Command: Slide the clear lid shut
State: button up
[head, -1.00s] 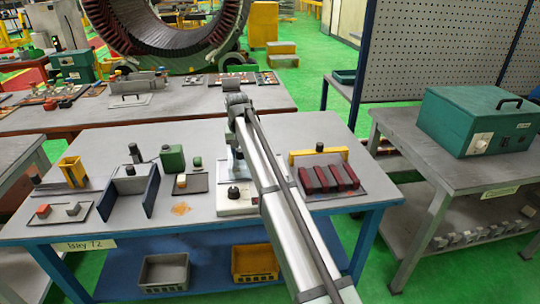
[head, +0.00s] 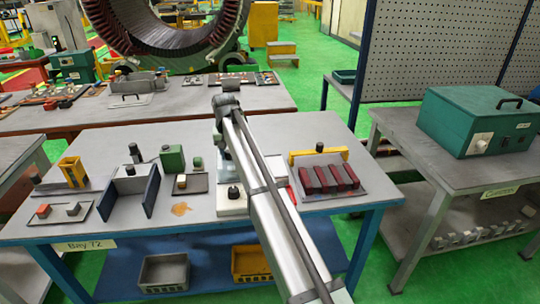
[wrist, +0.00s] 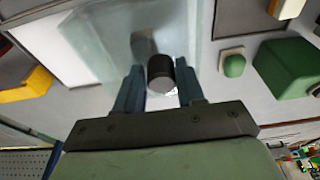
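The clear lid (wrist: 105,38) is a pale see-through panel in the wrist view, with a dark upright knob (wrist: 160,74) near its edge. My gripper (wrist: 161,82) has one blue-grey finger close against each side of this knob and looks shut on it. The contact itself is hard to see. In the head view my arm covers the gripper, most of the lid and the knob. Part of a pale base with a black knob (head: 233,192) shows beside my arm. How far the lid covers what is under it cannot be told.
Left of my arm stand a green block (head: 172,158), a grey-and-blue bracket (head: 134,185) and a yellow stand (head: 73,172). To the right is a tray with dark red bars (head: 328,178) and a yellow handle. The bench front (head: 200,222) between them is mostly clear.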

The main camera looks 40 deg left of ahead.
jog(key=shift+o, duration=1)
jog(key=shift+d+f, duration=0.15)
jog(key=shift+f, duration=0.25)
jog(key=shift+r, duration=0.15)
jog(key=shift+o, duration=0.6)
jog(key=shift+r, duration=0.15)
jog(key=shift+w+r, duration=0.1)
jog(key=shift+r, duration=2.8)
